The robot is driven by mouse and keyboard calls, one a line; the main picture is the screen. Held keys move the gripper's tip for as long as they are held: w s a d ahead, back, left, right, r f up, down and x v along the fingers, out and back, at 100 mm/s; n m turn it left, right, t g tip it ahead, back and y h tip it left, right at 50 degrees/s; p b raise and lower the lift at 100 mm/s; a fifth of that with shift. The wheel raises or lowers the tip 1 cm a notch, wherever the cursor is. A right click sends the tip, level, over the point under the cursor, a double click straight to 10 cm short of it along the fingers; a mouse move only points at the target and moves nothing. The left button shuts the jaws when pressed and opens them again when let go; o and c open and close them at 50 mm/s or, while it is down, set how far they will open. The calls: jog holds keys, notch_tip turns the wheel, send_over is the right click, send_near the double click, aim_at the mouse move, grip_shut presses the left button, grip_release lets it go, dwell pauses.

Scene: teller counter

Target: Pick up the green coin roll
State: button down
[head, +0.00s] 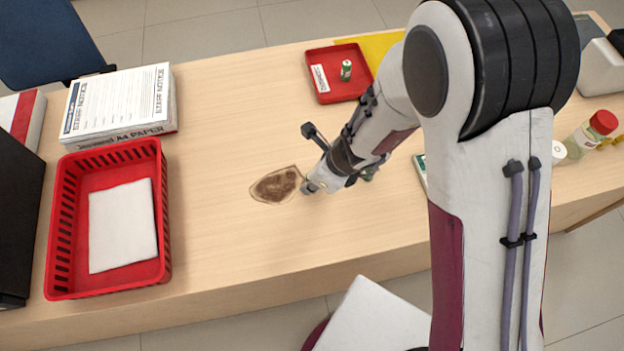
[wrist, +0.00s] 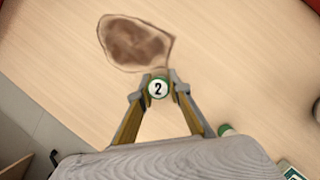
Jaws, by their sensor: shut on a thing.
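In the wrist view my gripper (wrist: 159,82) is shut on a green coin roll (wrist: 158,96) with a white end marked "2". The roll is gripped between the fingertips, just beside a brown stain on the counter. I cannot tell whether its far end touches the counter. In the head view my gripper (head: 308,186) is low over the counter by the stain, and the held roll is hidden there. Another green roll (head: 346,70) stands upright in a small red tray (head: 322,60) at the back.
The brown stain (head: 276,186) lies mid-counter. A red basket (head: 66,225) with white paper stands left, below a paper stack (head: 117,100). A green item (wrist: 226,130) shows beside my gripper in the wrist view. The counter between basket and stain is clear.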

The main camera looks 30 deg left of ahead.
jog(key=shift+r, duration=0.15)
jog(key=shift+r, duration=1.55)
jog(key=d, duration=1.8)
jog(key=shift+w, duration=0.4)
